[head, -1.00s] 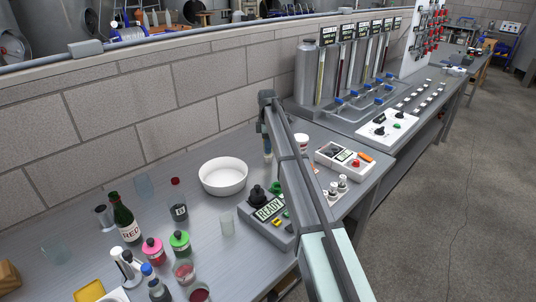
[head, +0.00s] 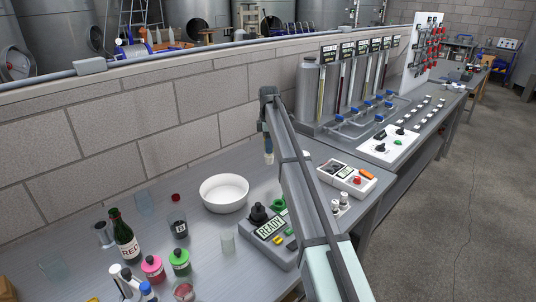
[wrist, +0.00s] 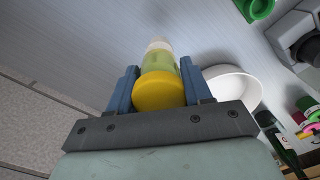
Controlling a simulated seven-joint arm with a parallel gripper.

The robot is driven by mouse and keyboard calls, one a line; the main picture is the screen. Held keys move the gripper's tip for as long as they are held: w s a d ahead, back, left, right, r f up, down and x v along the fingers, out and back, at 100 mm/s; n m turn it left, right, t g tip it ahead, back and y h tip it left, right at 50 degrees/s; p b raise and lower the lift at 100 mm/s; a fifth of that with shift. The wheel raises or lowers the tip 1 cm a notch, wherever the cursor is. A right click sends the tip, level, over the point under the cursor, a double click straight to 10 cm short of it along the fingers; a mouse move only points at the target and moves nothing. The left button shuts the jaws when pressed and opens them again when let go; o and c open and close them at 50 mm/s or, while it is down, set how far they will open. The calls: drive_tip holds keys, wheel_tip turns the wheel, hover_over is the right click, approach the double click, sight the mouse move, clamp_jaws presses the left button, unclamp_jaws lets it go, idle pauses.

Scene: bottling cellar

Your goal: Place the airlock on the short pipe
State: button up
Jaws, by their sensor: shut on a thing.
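My gripper (wrist: 160,90) is shut on a piece with a round yellow cap, a pale green see-through body and a whitish far end; it looks like the airlock (wrist: 160,92). The blue fingers press it from both sides. In the head view my gripper (head: 268,146) hangs above the bench, behind the white bowl, with the pale end of the held piece (head: 269,158) below the fingers. I cannot tell which thing is the short pipe.
The white bowl (head: 224,193) stands on the bench (head: 205,250). A grey device reading READY (head: 271,226) stands in front, with a green ring (head: 279,204) behind it. A wine bottle (head: 124,236) and several jars are at left. The block wall (head: 140,120) runs behind.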

drive_tip(key=shift+r, duration=0.95)
drive_tip(key=s+a+r+n, duration=0.1)
drive_tip(key=s+a, duration=0.3)
drive_tip(key=a, duration=0.7)
drive_tip(key=s+a+r+n, duration=0.1)
drive_tip(key=s+a, duration=0.4)
drive_tip(key=a, duration=0.7)
drive_tip(key=s+a+r+n, duration=0.1)
drive_tip(key=s+a, duration=0.4)
drive_tip(key=a, duration=0.6)
drive_tip(key=shift+s+a+r+n, duration=0.15)
drive_tip(key=shift+s+a+n, duration=0.2)
drive_tip(key=shift+n, duration=0.45)
drive_tip(key=s+a, duration=0.4)
drive_tip(key=s+a+r+n, duration=0.1)
drive_tip(key=s+a, duration=0.3)
drive_tip(key=a, duration=0.1)
drive_tip(key=s+a+r+n, duration=0.1)
drive_tip(key=s+a, duration=0.3)
drive_tip(key=shift+a+r, duration=0.25)
drive_tip(key=shift+a, duration=0.1)
drive_tip(key=shift+s+a+r+n, duration=0.75)
drive_tip(key=shift+s+a, duration=1.85)
drive_tip(key=shift+s, duration=2.6)
drive_tip(key=shift+w+f, duration=0.1)
drive_tip(key=shift+f, duration=4.45)
drive_tip(key=shift+f, duration=0.1)
